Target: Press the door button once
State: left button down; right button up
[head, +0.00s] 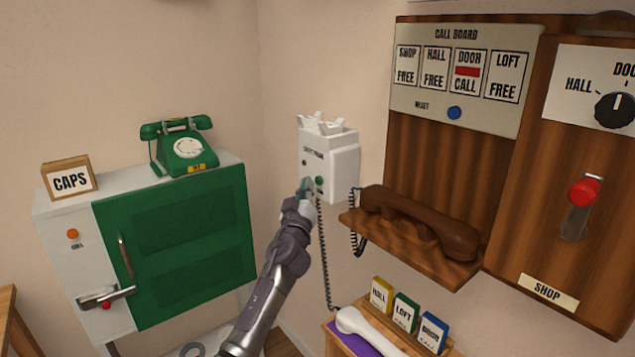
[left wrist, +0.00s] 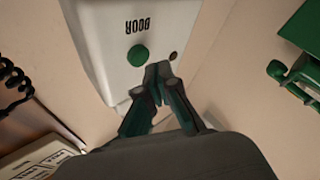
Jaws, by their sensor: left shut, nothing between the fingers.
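The white door phone box (head: 345,168) hangs on the wall near the corner, with an empty cradle on top. Its round green button (head: 319,181) is low on the front face. In the left wrist view the button (left wrist: 138,55) sits beside an upside-down label that seems to read DOOR. My left gripper (head: 306,187) is shut and empty, its fingertips just beside the button. In the left wrist view the tips (left wrist: 158,70) lie to the right of and slightly below the button; I cannot tell whether they touch the box. My right gripper is not in view.
A brown handset (head: 420,220) lies on a wooden shelf at right. A white handset (head: 365,330) lies below on a purple pad. The call board (head: 455,75) shows DOOR CALL with a red bar. A green phone (head: 185,148) stands on the green-doored cabinet (head: 180,255) at left.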

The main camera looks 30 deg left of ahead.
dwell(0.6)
pick_arm(q)
jog(key=shift+w+d+b, duration=0.15)
jog(key=shift+w+b, duration=0.25)
jog(key=shift+w+d+b, duration=0.15)
jog(key=shift+w+b, duration=0.2)
jog(key=shift+b, duration=0.05)
dwell(0.5)
jog(key=shift+s, duration=0.15)
jog(key=shift+s+a+p, duration=0.3)
jog(key=shift+s+p, duration=0.1)
jog(key=shift+s, duration=0.2)
jog(key=s, duration=0.1)
jog(key=s+a+p, duration=0.1)
jog(key=s, duration=0.1)
jog(key=s+a+p, duration=0.1)
jog(key=shift+s, duration=0.35)
